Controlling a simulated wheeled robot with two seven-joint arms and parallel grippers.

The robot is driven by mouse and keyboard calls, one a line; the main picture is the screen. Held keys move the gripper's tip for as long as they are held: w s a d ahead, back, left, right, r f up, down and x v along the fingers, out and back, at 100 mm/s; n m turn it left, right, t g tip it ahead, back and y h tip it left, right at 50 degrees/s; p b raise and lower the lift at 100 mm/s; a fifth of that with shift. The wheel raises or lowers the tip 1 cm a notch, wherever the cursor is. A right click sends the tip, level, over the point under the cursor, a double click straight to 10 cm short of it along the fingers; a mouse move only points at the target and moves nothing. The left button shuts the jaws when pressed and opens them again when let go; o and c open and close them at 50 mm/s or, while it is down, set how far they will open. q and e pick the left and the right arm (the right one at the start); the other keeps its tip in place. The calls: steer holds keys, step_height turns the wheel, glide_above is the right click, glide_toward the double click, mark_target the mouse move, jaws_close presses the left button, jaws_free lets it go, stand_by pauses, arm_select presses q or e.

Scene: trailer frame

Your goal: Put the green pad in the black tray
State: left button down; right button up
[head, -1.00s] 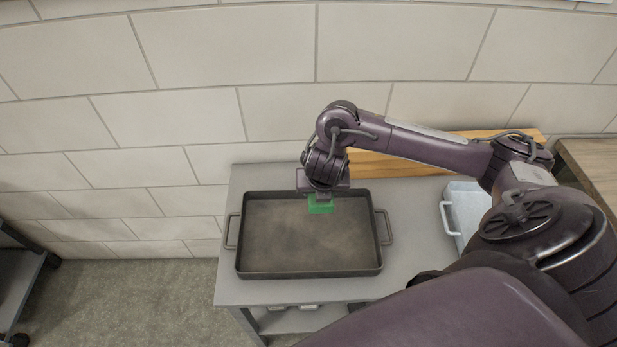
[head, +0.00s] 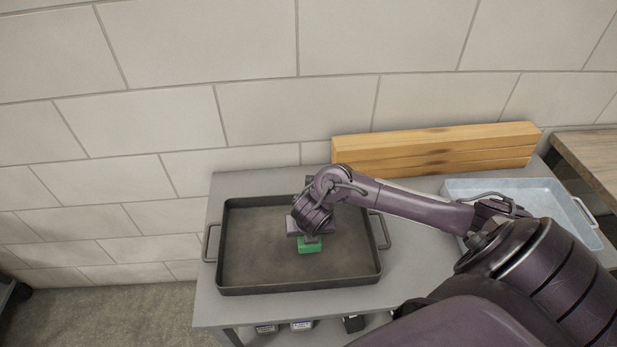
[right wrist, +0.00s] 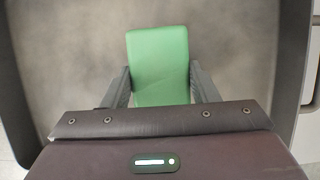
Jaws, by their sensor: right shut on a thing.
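The black tray (head: 244,268) lies on the grey table, with a handle at its left and right ends. My right gripper (head: 308,239) is inside the outline of the tray, right of its middle, pointing down. It is shut on the green pad (head: 310,246). In the right wrist view the green pad (right wrist: 158,62) sits between the two fingers of the gripper (right wrist: 160,88), with the tray floor (right wrist: 75,50) behind it. I cannot tell whether the pad touches the tray floor. My left gripper is not in view.
A light blue-grey tray (head: 545,196) stands on the right of the grey table (head: 216,312). Stacked wooden boards (head: 430,150) lie along the wall at the back. A wooden table (head: 592,155) is at the far right. Small items sit on the shelf below.

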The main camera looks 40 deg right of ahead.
steer(key=shift+f, duration=1.5)
steer(key=shift+b, duration=0.3)
steer(key=o, duration=1)
steer(key=p+v, duration=0.4)
steer(key=v, duration=0.7)
steer(key=shift+w+p, duration=0.15)
steer(key=shift+p, duration=0.25)
steer(key=shift+s+a+r+p, duration=0.1)
steer(key=shift+s+r+p, duration=0.25)
steer(key=shift+r, duration=0.2)
steer(key=shift+f, duration=0.1)
